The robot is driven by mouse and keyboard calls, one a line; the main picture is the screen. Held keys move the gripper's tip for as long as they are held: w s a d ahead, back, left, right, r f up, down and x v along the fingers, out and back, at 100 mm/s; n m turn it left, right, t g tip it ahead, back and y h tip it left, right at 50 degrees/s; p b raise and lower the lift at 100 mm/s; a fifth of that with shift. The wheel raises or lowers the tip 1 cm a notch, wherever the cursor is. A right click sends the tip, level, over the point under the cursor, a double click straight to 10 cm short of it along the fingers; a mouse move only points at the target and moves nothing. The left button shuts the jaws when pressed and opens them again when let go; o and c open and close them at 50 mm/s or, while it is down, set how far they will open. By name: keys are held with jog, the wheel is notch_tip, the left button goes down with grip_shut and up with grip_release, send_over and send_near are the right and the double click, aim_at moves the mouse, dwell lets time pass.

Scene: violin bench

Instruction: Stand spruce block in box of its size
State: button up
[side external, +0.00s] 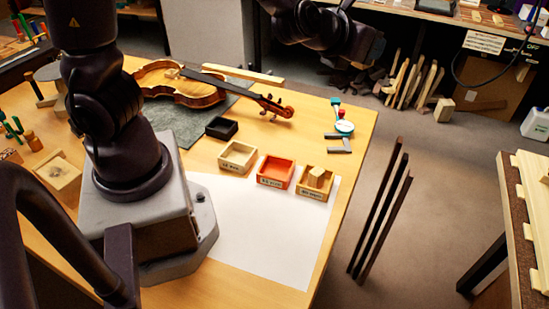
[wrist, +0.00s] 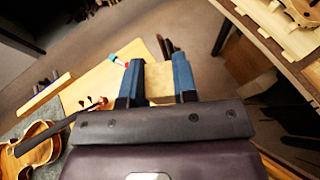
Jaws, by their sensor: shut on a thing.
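My gripper (wrist: 160,78) is shut on a pale wooden block (wrist: 160,88), held between its two blue fingers. I take it for the spruce block; its lower part is hidden behind the gripper body. The block is up in the air, away from the boxes. In the side view the arm's end is at the top edge and the held block cannot be made out. Three small open boxes stand in a row on the bench: a pale wood box (side external: 226,164), a box with an orange-red inside (side external: 276,171) and a tan box (side external: 304,191) with a small wooden block in it.
A white sheet (side external: 262,240) lies in front of the boxes, mostly bare. A small black tray (side external: 221,128) and a violin (side external: 180,84) on a grey mat are behind them. Small tools (side external: 342,127) lie near the bench's right edge. Dark strips (side external: 380,215) stand beyond that edge.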

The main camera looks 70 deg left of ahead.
aim_at(233, 142)
jog(key=s+a+f+n+g+y, duration=0.2)
jog(key=s+a+f+n, duration=0.1)
jog(key=f, duration=0.4)
jog(key=s+a+f+n+g+y, duration=0.2)
jog(key=s+a+f+y, duration=0.1)
jog(key=f, duration=0.4)
jog(key=s+a+f+n+g+y, duration=0.2)
jog(key=s+a+f+n, duration=0.1)
jog(key=s+f, duration=0.3)
jog(key=shift+s+a+f+n+y, duration=0.15)
jog(key=shift+s+a+f+y, duration=0.1)
jog(key=shift+a, duration=0.2)
jog(key=shift+s+a+f+n+y, duration=0.15)
jog(key=shift+a+f, duration=0.05)
jog(key=shift+a, duration=0.25)
jog(key=s+a+n+g+y, duration=0.2)
jog(key=s+a+n+g, duration=0.2)
jog(key=s+n+g, duration=0.3)
jog(key=shift+m, duration=0.5)
jog(key=shift+s+f, duration=0.2)
jog(key=shift+f, duration=1.8)
jog(key=shift+s+f, duration=0.15)
jog(key=shift+f, duration=1.8)
jog(key=o, duration=1)
jog(key=shift+f, duration=0.1)
jog(key=shift+c, duration=0.2)
